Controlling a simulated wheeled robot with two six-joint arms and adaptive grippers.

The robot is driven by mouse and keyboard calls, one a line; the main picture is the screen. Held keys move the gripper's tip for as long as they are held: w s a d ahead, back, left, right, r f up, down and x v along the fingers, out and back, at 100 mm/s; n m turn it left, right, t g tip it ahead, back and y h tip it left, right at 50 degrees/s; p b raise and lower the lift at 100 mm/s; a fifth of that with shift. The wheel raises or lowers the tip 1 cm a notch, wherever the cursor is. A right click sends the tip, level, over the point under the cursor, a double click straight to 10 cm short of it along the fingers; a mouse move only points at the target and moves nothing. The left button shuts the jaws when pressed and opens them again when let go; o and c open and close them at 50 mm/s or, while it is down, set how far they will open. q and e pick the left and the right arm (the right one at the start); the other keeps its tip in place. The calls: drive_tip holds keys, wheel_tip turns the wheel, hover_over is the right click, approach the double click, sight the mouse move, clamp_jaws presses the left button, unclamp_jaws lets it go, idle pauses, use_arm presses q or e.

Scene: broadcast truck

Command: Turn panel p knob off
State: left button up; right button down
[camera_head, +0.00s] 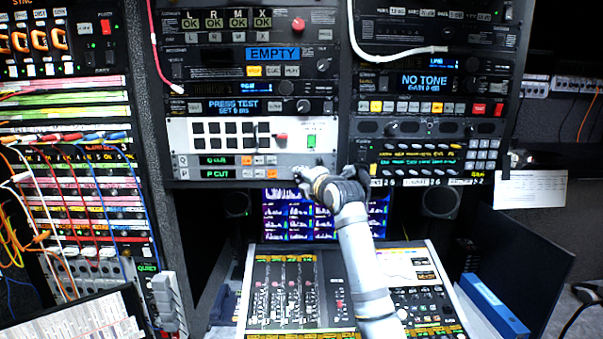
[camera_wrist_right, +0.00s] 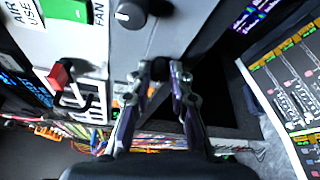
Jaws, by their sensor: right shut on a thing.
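Panel P (camera_head: 185,173) is the lower of two thin grey rows in the middle rack. Its green display reads "P CUT", with small buttons beside it. My right gripper (camera_head: 308,177) reaches up to the right end of this row and covers the place there. In the right wrist view, my right gripper (camera_wrist_right: 161,70) is shut on a small dark knob, which the fingertips mostly hide. A black knob (camera_wrist_right: 130,14) with a pale mark sits apart, just above the fingers, on the same grey face. The held knob's pointing direction cannot be made out. My left gripper is not in view.
Above the row is a white panel (camera_head: 180,133) with black buttons, a red-tipped lever (camera_head: 281,137) and a green switch (camera_head: 311,141). A mixing console (camera_head: 250,320) lies below my right arm. Patch cables hang at the left.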

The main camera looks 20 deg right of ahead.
drive_tip(key=shift+a+r+n+g+h+p, duration=0.1)
drive_tip(key=shift+n+g+h+p, duration=0.5)
drive_tip(key=shift+n, duration=0.8)
drive_tip(key=shift+a+r+n+g+h+p, duration=0.1)
drive_tip(key=shift+n+g+h+p, duration=0.5)
drive_tip(key=shift+n, duration=0.8)
drive_tip(key=c, duration=1.2)
unclamp_jaws()
drive_tip(key=v, duration=1.2)
